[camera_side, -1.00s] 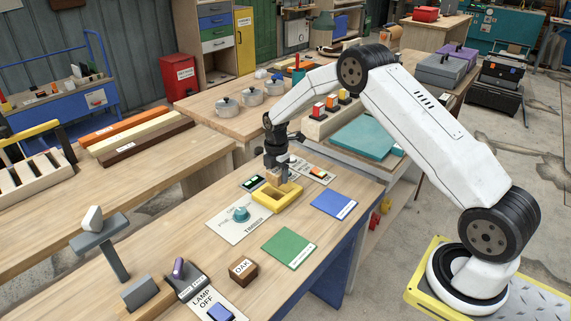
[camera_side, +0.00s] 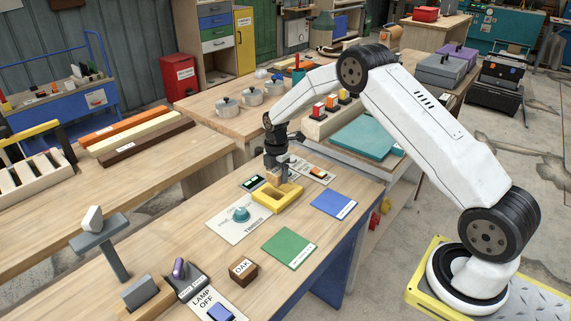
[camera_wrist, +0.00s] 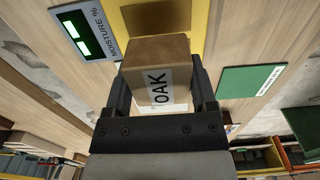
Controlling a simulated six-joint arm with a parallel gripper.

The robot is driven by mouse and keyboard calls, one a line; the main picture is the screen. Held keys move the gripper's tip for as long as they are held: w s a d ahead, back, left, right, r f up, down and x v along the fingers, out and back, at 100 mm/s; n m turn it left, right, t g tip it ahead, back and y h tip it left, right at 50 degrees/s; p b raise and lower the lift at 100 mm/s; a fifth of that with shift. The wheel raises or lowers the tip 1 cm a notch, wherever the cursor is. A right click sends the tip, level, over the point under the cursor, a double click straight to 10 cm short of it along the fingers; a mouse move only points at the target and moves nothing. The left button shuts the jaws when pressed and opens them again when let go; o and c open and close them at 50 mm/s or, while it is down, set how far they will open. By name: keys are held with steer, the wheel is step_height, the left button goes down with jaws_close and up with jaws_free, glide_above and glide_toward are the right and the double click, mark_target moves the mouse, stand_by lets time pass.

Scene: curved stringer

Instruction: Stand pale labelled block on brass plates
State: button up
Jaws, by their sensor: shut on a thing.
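My gripper (camera_side: 279,175) is shut on a pale brown wooden block (camera_wrist: 158,58). In the wrist view the block sits between the two fingers, and its white label reads OAK. In the side view the block is small and partly hidden by my gripper. It is over or at the back part of a yellow tray (camera_side: 275,206); I cannot tell whether it touches. The tray's yellow surface (camera_wrist: 223,45) also shows beyond the block in the wrist view, with a brown-gold patch (camera_wrist: 160,14) in it. I cannot make out separate brass plates.
A darker block labelled OAK (camera_side: 243,270) stands on the bench. A moisture display (camera_side: 252,183) lies beside the tray. A dial plate marked TIMBER (camera_side: 239,224), a green mat (camera_side: 289,247) and a blue mat (camera_side: 334,204) lie nearby. A lamp switch (camera_side: 219,311) is at the front.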

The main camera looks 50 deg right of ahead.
mark_target(277, 172)
steer(key=shift+f, duration=1.75)
stand_by(0.6)
steer(key=o, duration=1.2)
steer(key=shift+r, duration=0.15)
steer(key=shift+r, duration=3.75)
steer(key=shift+s+a+r+m, duration=0.3)
steer(key=shift+a+r, duration=0.05)
steer(key=s+a+r+m+t, duration=0.1)
steer(key=s+a+m, duration=0.3)
steer(key=s, duration=0.4)
steer(key=s+a+r+m, duration=0.3)
steer(key=s+a+m, duration=0.1)
steer(key=s+m, duration=0.3)
steer(key=s+a+r+m+t, duration=0.1)
steer(key=s+a+m, duration=0.3)
steer(key=s, duration=0.6)
steer(key=shift+s+a+r+m+t, duration=0.15)
steer(key=shift+r+m+t, duration=0.15)
steer(key=shift+r+m, duration=0.75)
